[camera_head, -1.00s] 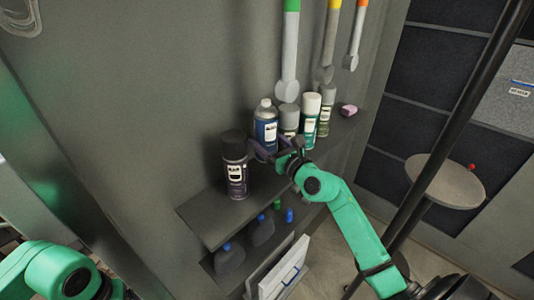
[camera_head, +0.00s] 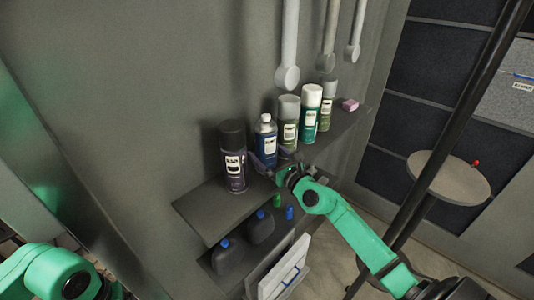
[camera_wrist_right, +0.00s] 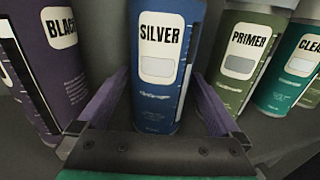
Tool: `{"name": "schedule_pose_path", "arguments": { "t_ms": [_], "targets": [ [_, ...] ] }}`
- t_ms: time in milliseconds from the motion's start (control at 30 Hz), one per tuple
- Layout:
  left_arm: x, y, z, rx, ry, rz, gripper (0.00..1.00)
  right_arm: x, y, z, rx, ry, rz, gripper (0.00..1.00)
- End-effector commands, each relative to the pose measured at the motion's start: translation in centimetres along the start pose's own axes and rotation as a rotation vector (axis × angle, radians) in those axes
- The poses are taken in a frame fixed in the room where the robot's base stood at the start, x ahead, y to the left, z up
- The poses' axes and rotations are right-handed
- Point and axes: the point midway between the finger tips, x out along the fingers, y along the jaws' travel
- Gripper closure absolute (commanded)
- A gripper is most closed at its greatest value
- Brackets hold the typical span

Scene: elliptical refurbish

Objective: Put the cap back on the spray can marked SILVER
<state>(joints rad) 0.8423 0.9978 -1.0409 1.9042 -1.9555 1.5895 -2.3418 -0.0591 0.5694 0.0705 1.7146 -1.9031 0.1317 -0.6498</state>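The SILVER can (camera_head: 265,142) is blue with a bare metal top and nozzle, and stands upright on the upper shelf. Its SILVER label faces me in the right wrist view (camera_wrist_right: 163,60). My right gripper (camera_head: 269,162) is at the can's lower part, with one purple finger on each side. In the right wrist view the fingers (camera_wrist_right: 163,90) are spread around the can, and I see no clear grip. I cannot identify its cap in either view. My left arm shows at the lower left of the head view, but its gripper is out of view.
A tall BLACK can (camera_head: 233,158) stands close on the left. A PRIMER can (camera_head: 289,122), a white-capped can (camera_head: 311,115) and another can (camera_head: 327,105) stand to the right, with a pink block (camera_head: 350,105) beyond.

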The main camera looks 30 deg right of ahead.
Motion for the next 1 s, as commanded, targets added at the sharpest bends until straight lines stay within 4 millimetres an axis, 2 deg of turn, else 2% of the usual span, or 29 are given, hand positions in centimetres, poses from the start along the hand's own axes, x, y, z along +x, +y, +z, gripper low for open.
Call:
{"name": "schedule_pose_path", "arguments": {
  "t_ms": [133,233,533,733,833,1000],
  "targets": [
    [-0.5,0.0,0.0,0.000,0.000,0.000,0.66,0.0,0.0,0.6,-0.001,0.000,0.000,0.00],
    [-0.2,0.0,0.0,0.000,0.000,0.000,0.66,-1.1,0.0,0.1,0.001,0.002,0.000,0.00],
    [0.8,0.0,0.0,0.000,0.000,0.000,0.66,-6.3,0.1,-0.1,-0.002,0.004,0.001,0.00],
    [2.6,0.0,0.0,0.000,0.000,0.000,0.66,-10.3,0.0,-0.4,0.001,0.003,0.000,0.00],
    [3.1,0.0,0.0,0.000,0.000,0.000,0.66,-11.5,0.0,-0.1,0.000,0.001,0.000,0.00],
    [3.1,0.0,0.0,0.000,0.000,0.000,0.66,-12.1,0.0,0.3,0.000,0.000,0.000,0.00]
  ]
}}
